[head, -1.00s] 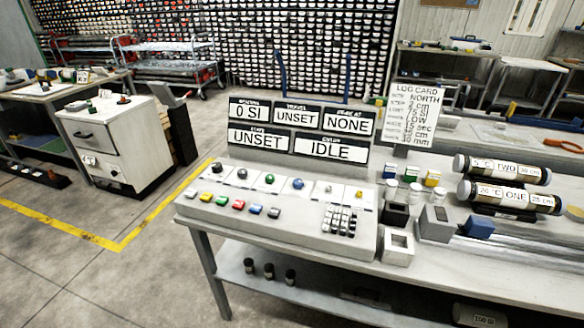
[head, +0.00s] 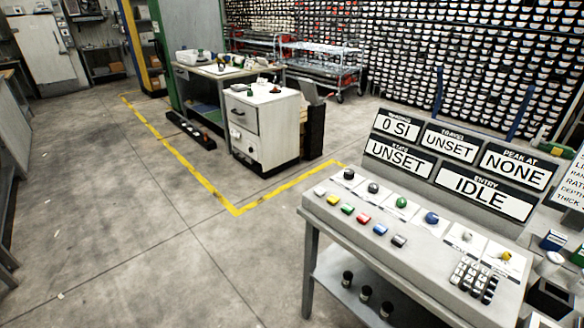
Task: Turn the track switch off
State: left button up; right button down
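No label reading "track" can be made out, so I cannot tell which control is the track switch. A grey console (head: 330,211) stands at the right of the head view. Its upper row has a black knob (head: 373,187), a green knob (head: 401,202), a blue knob (head: 431,217), a small silver control (head: 466,236) and a yellow one (head: 505,256). Below are coloured buttons, including a red button (head: 364,218), and a keypad (head: 475,277). Displays behind read 0 SI, UNSET, NONE, UNSET and IDLE (head: 484,194). Neither of my grippers is in view.
A white cabinet (head: 262,125) with small fittings stands beyond the console, beside a workbench (head: 215,72). Yellow floor tape (head: 190,172) marks a corner in front of them. Open concrete floor (head: 150,240) fills the left and centre. Wire carts (head: 310,62) stand behind.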

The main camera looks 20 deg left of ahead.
aim_at(349, 174)
jog(key=u, duration=0.35)
jog(key=i+j+z, duration=0.6)
jog(key=j+z, duration=0.25)
jog(key=j, duration=0.2)
jog(key=i+j+z, duration=0.15)
jog(key=j+z, duration=0.3)
jog(key=j, duration=0.2)
jog(key=j+z, duration=0.45)
jog(key=j, duration=0.25)
jog(key=j+z, duration=0.4)
jog(key=j, duration=0.3)
